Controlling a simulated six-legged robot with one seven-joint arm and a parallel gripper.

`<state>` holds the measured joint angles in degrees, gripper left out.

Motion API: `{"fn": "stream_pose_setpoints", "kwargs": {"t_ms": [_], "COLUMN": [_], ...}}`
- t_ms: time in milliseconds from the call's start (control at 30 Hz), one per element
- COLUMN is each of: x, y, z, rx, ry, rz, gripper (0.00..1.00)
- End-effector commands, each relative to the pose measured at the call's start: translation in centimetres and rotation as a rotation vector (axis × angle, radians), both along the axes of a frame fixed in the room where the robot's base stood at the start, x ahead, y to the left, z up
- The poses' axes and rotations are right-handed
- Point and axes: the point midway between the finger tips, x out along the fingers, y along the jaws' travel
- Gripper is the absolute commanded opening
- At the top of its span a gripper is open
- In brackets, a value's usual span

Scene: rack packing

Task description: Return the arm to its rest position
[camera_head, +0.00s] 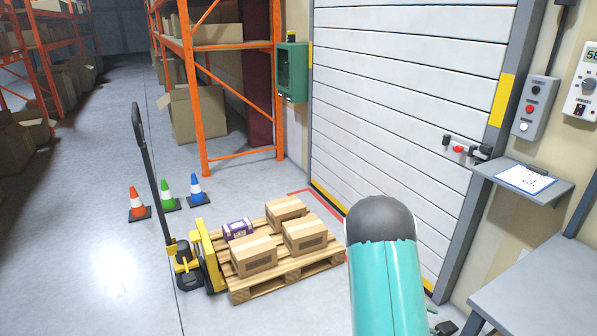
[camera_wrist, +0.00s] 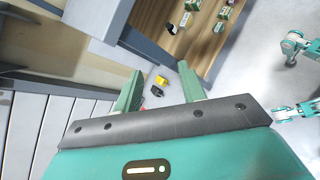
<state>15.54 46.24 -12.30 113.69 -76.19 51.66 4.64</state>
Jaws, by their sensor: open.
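My gripper (camera_wrist: 160,78) shows in the wrist view with its two teal fingers spread apart. No object is held between them. Far beyond the fingers, a small yellow thing and a dark thing lie near the floor, too small to name. In the head view my teal arm with its dark rounded joint rises at the bottom centre-right, in front of the shutter door. My gripper is not clearly visible there.
A pallet (camera_head: 322,257) with several cartons and a purple box (camera_head: 237,230) stands beside a yellow pallet jack (camera_head: 210,255). Three cones stand behind it. A grey table (camera_head: 545,290) is at right. A brown surface (camera_wrist: 185,45) with small boxes shows in the wrist view.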

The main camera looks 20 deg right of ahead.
Motion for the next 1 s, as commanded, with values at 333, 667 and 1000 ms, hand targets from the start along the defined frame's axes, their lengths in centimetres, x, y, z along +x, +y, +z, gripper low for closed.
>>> {"fn": "stream_pose_setpoints", "kwargs": {"t_ms": [333, 667, 1000], "x": [1.3, 0.1, -3.2], "y": [8.3, 17.0, 26.3], "z": [11.0, 19.2, 25.9], "rx": [0.117, 0.302, 0.553], "ry": [-0.33, -0.613, -0.866], "rz": [-0.172, -0.292, -0.368], "gripper": [0.41, 0.41, 0.41]}}
